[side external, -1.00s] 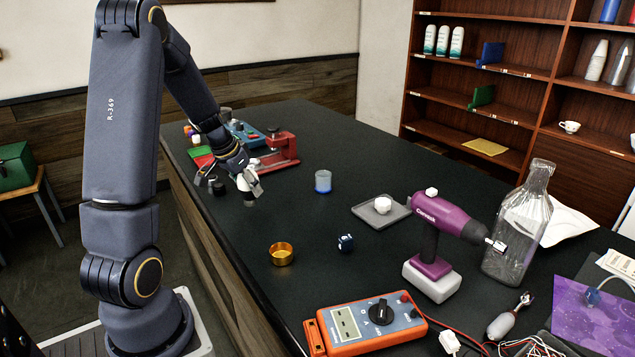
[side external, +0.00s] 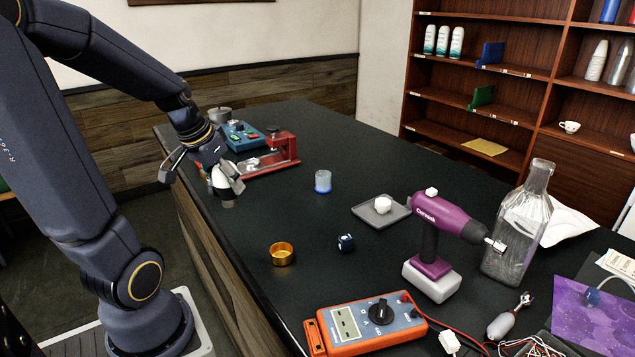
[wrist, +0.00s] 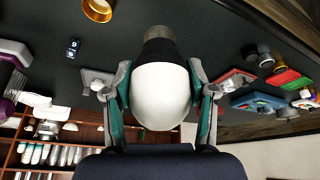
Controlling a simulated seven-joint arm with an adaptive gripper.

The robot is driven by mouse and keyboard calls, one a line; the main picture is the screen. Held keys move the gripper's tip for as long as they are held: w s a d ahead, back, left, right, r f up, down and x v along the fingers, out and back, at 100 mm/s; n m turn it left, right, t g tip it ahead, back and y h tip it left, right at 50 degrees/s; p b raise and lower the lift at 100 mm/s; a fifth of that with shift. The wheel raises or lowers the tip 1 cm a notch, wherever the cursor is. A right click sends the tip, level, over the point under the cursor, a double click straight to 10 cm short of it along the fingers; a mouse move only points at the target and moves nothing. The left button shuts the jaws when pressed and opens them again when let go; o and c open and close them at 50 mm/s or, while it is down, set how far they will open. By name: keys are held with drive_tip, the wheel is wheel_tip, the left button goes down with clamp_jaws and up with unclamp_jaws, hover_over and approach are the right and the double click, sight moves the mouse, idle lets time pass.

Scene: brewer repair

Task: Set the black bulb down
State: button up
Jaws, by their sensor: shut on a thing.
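My gripper (side external: 212,180) is shut on a bulb (side external: 221,180) over the near left part of the dark table. In the wrist view, the bulb (wrist: 160,95) has a smooth white dome, a black collar and a grey metal base. The fingers of my gripper (wrist: 160,90) clasp the dome from both sides. The base points down toward the table, slightly tilted in the side view. Whether it touches the tabletop I cannot tell.
A red fixture (side external: 280,150) and a blue box (side external: 242,135) stand behind my gripper. A gold ring (side external: 281,254), a blue cube (side external: 345,243), a clear cup (side external: 322,182) and a purple drill (side external: 440,220) stand to the right.

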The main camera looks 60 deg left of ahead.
drive_tip(key=w+d+m, duration=0.2)
drive_tip(key=w+d, duration=0.2)
drive_tip(key=d, duration=0.2)
drive_tip(key=shift+h, duration=0.3)
drive_tip(key=w+a+f, duration=0.1)
drive_tip(key=w+f, duration=0.2)
drive_tip(key=w, duration=0.1)
drive_tip(key=w+a+f, duration=0.2)
drive_tip(key=w+f, duration=0.1)
drive_tip(key=w, duration=0.1)
drive_tip(key=w+a+f, duration=0.1)
drive_tip(key=w+f, duration=0.2)
drive_tip(key=w, duration=0.1)
drive_tip(key=shift+w+a, duration=0.3)
drive_tip(key=shift+w, duration=0.05)
drive_tip(key=shift+w+a+f, duration=0.1)
drive_tip(key=shift+w+f, duration=0.1)
drive_tip(key=shift+f, duration=1.55)
drive_tip(key=shift+f, duration=0.2)
drive_tip(key=o, duration=1.2)
drive_tip(key=shift+o, duration=0.2)
drive_tip(key=shift+r, duration=0.1)
